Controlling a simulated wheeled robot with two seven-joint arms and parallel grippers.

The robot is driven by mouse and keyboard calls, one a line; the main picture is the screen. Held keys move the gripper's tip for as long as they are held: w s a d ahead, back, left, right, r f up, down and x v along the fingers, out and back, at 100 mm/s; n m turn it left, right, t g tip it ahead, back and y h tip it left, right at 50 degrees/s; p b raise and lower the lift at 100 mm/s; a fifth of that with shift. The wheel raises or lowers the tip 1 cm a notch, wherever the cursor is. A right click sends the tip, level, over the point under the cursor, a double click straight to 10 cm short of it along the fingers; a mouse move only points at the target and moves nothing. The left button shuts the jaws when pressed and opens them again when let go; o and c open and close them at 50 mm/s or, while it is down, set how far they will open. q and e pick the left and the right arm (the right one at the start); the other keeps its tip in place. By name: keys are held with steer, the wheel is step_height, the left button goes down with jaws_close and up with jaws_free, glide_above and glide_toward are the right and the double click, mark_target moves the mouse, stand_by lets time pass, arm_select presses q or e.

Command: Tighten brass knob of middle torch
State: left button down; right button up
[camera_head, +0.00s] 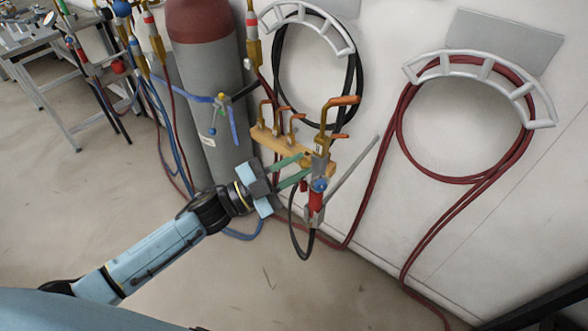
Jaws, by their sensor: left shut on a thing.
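A wooden rack (266,137) on the wall holds several torches with copper-coloured tips. The nearest torch (319,150) has a brass body, with blue and red fittings below it. My left gripper (306,168) reaches in from the lower left, its green fingers at the brass part of this torch. It is shut on what seems to be the brass knob, which the fingers mostly hide. I cannot tell for sure which torch counts as the middle one. My right gripper is not in view.
A grey gas cylinder (212,115) with a maroon top stands left of the rack. A black hose coil (355,75) and a red hose coil (400,135) hang on wall hangers. Blue and red hoses trail down to the floor. A metal table (40,48) stands far left. Open floor lies in front.

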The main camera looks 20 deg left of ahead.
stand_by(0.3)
arm_select(q)
steer(key=c, duration=1.3)
jaws_free()
steer(key=v, duration=1.3)
steer(key=shift+s+a+b, duration=0.1)
steer(key=shift+a+b, duration=0.05)
steer(key=shift+b, duration=0.25)
steer(key=shift+f, duration=0.1)
